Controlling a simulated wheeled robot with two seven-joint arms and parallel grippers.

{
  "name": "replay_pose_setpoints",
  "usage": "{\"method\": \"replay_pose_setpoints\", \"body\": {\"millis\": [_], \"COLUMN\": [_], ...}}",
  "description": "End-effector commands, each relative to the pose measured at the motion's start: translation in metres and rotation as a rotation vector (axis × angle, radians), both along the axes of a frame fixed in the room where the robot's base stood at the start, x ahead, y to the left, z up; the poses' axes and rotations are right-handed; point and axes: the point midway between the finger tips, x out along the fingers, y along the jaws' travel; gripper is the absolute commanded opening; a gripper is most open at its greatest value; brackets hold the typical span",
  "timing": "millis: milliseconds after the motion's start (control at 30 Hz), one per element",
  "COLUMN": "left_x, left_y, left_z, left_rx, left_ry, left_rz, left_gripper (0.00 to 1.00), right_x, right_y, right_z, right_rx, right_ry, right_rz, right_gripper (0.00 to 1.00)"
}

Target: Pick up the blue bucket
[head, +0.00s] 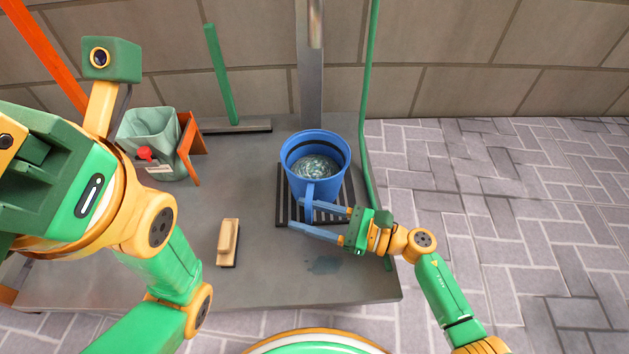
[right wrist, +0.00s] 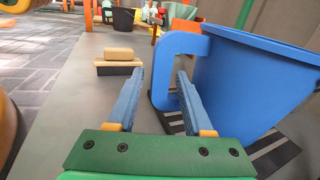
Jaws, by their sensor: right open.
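The blue bucket (head: 330,180) stands upright on a dark slatted grate (head: 284,205) in the head view, with clear, rippled water inside. Its handle (head: 309,192) faces the front of the platform. My right gripper (head: 297,214) is open at the handle, with its two blue fingers on either side of the handle's lower part. In the right wrist view the handle (right wrist: 160,80) shows between the open fingers, and the bucket (right wrist: 245,85) fills the right side. I cannot tell whether a finger touches it. My left arm is large at the left; its fingertips are not visible.
A wooden scrub brush (head: 228,242) lies on the grey platform (head: 180,270) left of the grate. A pale green bag-like container (head: 150,135) stands at the back left. A metal post (head: 309,80) and green hose (head: 366,100) rise behind the bucket. Brick paving lies right.

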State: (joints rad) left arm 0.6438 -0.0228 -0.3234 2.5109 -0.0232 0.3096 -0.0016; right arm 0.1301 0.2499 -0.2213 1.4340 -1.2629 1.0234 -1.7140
Motion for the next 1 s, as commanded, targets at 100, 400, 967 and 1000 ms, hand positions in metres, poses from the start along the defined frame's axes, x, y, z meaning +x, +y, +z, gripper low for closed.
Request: {"method": "replay_pose_setpoints", "body": {"millis": [100,400,967,1000], "left_x": [0.0001,0.0003,0.0005,0.0005], "left_y": [0.0000,0.0000,0.0000,0.0000], "left_z": [0.0003,0.0002,0.0001,0.0001], "left_rx": [0.000,0.000,0.000,0.000], "left_ry": [0.001,0.001,0.002,0.002], "left_rz": [0.000,0.000,0.000,0.000], "left_gripper": [0.50,0.50,0.50,0.50], "right_x": [-0.0001,-0.0002,-0.0003,-0.0003], "right_y": [-0.0003,-0.0004,-0.0005,-0.0005], "right_z": [0.0000,-0.0004,-0.0007,-0.0007], "right_rx": [0.000,0.001,0.000,0.000], "right_ry": [0.001,0.002,0.003,0.003], "right_rz": [0.000,0.000,-0.001,-0.001], "right_gripper": [0.32,0.00,0.00,0.00]}}
